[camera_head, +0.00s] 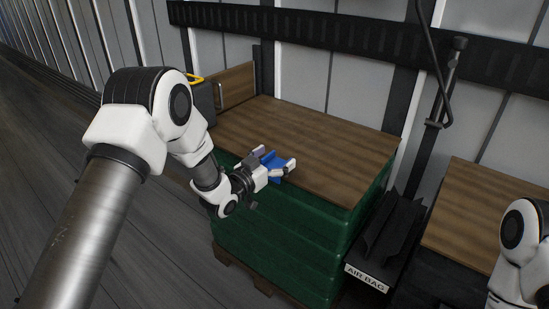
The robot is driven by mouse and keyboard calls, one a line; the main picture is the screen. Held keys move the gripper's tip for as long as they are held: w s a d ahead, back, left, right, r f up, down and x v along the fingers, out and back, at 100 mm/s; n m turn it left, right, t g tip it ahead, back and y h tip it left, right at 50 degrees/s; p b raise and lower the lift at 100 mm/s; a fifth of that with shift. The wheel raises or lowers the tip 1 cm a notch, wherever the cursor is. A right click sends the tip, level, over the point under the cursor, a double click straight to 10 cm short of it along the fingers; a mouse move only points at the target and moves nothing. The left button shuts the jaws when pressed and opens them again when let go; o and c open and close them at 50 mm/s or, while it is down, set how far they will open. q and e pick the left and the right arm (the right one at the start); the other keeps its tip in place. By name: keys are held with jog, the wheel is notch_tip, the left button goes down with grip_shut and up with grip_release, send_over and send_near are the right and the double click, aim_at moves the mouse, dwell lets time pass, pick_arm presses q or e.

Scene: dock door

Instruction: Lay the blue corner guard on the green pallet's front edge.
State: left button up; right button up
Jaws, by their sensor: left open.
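The blue corner guard (273,166) is a small blue piece at the front edge of the green pallet's top, near the middle of that edge. The green pallet (290,250) is a green-sided load with a brown wooden top. My left gripper (277,158) is open, with its fingers around the guard. The fingers and wrist hide part of the guard, so I cannot tell whether it lies flat on the edge. My right arm shows at the right edge of the view, but its gripper is out of sight.
A dark case with a yellow handle (202,93) stands at the back left. A black holder labelled AIR BAG (366,277) is right of the pallet. Another brown wooden top (470,210) lies further right. A ribbed wall runs behind. The floor at left is clear.

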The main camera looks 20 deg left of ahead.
pick_arm(q)
jog(key=shift+r, duration=0.3)
jog(key=shift+r+p, duration=0.6)
jog(key=shift+p, duration=0.05)
jog(key=v, duration=1.2)
jog(key=s+f+n+g+y, duration=0.1)
jog(key=s+f+g, duration=0.15)
jog(key=f, duration=0.35)
jog(key=s+d+f+g+y, duration=0.1)
jog(key=s+f+g, duration=0.1)
jog(key=s+f, duration=0.3)
jog(key=s+f+n+g+y, duration=0.1)
jog(key=s+f+g, duration=0.1)
jog(key=f, duration=0.5)
jog(key=s+f+n+g+y, duration=0.1)
jog(key=s+f+g, duration=0.2)
jog(key=s, duration=0.5)
jog(key=s+f+g+y, duration=0.1)
jog(key=s+f+g, duration=0.3)
jog(key=s, duration=0.4)
jog(key=s+a+f+n+g+y, duration=0.1)
jog(key=s+f+g, duration=0.2)
jog(key=s, duration=0.6)
notch_tip(320, 180, down, 3)
jog(key=shift+r+n, duration=0.1)
jog(key=shift+n, duration=0.2)
jog(key=shift+a, duration=0.1)
